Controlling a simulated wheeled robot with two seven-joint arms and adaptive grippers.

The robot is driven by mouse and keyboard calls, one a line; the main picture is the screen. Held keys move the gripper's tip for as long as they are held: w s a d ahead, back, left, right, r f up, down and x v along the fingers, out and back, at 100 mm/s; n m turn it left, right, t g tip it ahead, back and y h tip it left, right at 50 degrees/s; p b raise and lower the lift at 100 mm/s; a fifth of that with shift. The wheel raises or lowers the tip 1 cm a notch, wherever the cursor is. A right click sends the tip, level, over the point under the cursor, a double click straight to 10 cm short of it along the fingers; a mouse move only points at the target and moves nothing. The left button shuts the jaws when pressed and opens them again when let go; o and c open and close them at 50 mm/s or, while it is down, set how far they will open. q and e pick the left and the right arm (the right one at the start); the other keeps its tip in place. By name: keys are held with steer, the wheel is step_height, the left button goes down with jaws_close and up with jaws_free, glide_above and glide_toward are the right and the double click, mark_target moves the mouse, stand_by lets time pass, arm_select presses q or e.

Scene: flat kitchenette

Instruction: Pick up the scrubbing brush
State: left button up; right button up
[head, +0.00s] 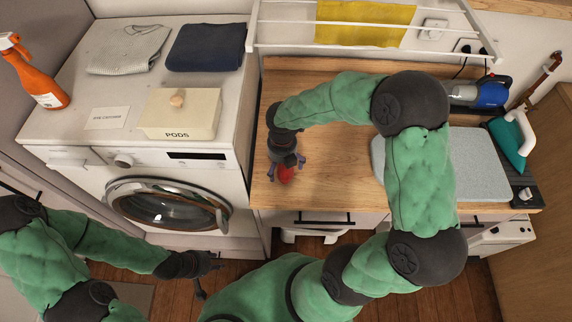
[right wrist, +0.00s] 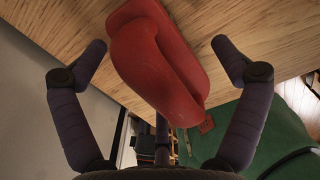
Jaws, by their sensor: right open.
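The red scrubbing brush (head: 286,174) is on the wooden worktop, near its front edge, mostly covered by my right gripper in the head view. In the right wrist view the brush (right wrist: 160,60) is large, with a rounded raised handle; its bristles are hidden. My right gripper (right wrist: 160,48) is open, with its dark fingers on either side of the brush and visible gaps between them and it. My left gripper (head: 208,272) is empty and open, low in front of the washing machine, well away from the brush.
The wooden worktop (head: 335,170) is clear around the brush. A grey ironing pad (head: 480,165), a teal iron (head: 508,140) and a blue device (head: 490,92) lie to the right. A washing machine (head: 60,125) with a PODS box (head: 180,115) stands left. A drying rack (head: 285,47) hangs behind.

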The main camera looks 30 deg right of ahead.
steer(key=shift+c, duration=0.3)
steer(key=c, duration=1.3)
steer(key=shift+r, duration=0.1)
